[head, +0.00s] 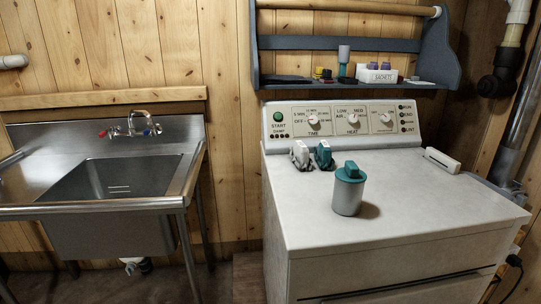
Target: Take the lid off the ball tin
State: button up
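The ball tin (347,198) stands upright on top of the white dryer, near the middle of its top. It is a grey cylinder. Its teal lid (350,173) is on it and has a raised knob on top. My gripper is not in view, so I cannot see whether it is open or shut.
The dryer top (430,200) is clear around the tin. Two small items, one white (300,154) and one teal (323,155), stand behind it by the control panel. A white bar-shaped object (442,160) lies at the back right. A steel sink (115,190) is at left, a blue shelf (350,83) above.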

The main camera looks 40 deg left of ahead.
aim_at(351, 174)
jog(key=u, duration=0.6)
jog(key=i, duration=1.05)
jog(key=u, duration=0.45)
